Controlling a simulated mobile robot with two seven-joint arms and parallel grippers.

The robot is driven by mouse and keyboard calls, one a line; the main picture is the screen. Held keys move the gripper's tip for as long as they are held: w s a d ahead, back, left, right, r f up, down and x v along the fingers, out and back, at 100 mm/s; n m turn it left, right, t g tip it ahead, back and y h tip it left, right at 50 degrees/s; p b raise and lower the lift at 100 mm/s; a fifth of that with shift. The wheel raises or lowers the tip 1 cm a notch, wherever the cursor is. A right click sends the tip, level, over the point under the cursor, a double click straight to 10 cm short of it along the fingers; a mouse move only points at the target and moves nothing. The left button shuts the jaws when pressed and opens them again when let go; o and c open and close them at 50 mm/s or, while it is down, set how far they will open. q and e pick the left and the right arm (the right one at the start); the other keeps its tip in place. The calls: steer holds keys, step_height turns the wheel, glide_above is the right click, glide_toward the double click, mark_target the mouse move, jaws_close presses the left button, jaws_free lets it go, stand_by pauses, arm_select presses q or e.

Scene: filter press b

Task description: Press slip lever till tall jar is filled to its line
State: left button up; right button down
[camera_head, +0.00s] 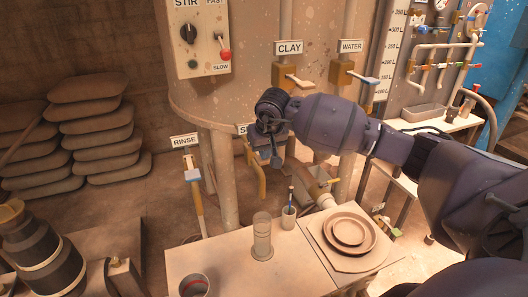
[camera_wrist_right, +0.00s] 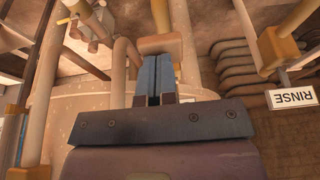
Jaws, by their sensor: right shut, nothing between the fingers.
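My right gripper (camera_head: 272,155) is shut and empty, in front of the slip valve under the tank. Its closed blue fingertips also show in the right wrist view (camera_wrist_right: 153,78), close to a tan block (camera_wrist_right: 160,44); I cannot tell whether they touch it. The slip sign (camera_head: 242,129) is mostly hidden behind my wrist, with only its first letter showing. The slip lever itself is hidden or cannot be made out. A tall, clear jar (camera_head: 262,240) stands upright on the bench; its line and fill level cannot be read. My left gripper is not in view.
Clay (camera_head: 289,77), water (camera_head: 361,80) and rinse (camera_head: 193,175) levers flank the slip valve. Sacks (camera_head: 100,130) lie left.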

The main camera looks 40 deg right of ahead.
mark_target(265, 162)
steer(key=f+b, duration=0.3)
steer(key=shift+s+a+f+t, duration=0.1)
steer(key=shift+s+f+t, duration=0.15)
steer(key=shift+s+t, duration=0.15)
steer(key=shift+f+b, duration=0.4)
steer(key=shift+b, duration=0.2)
steer(key=shift+f+b, duration=0.25)
steer(key=shift+b, duration=0.05)
steer(key=shift+w+f, duration=0.1)
steer(key=shift+f, duration=0.05)
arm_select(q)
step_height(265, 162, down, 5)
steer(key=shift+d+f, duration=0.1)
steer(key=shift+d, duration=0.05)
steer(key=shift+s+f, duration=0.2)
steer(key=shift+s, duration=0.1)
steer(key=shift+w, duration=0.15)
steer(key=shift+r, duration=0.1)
arm_select(e)
steer(key=shift+r, duration=0.2)
stand_by(3.5)
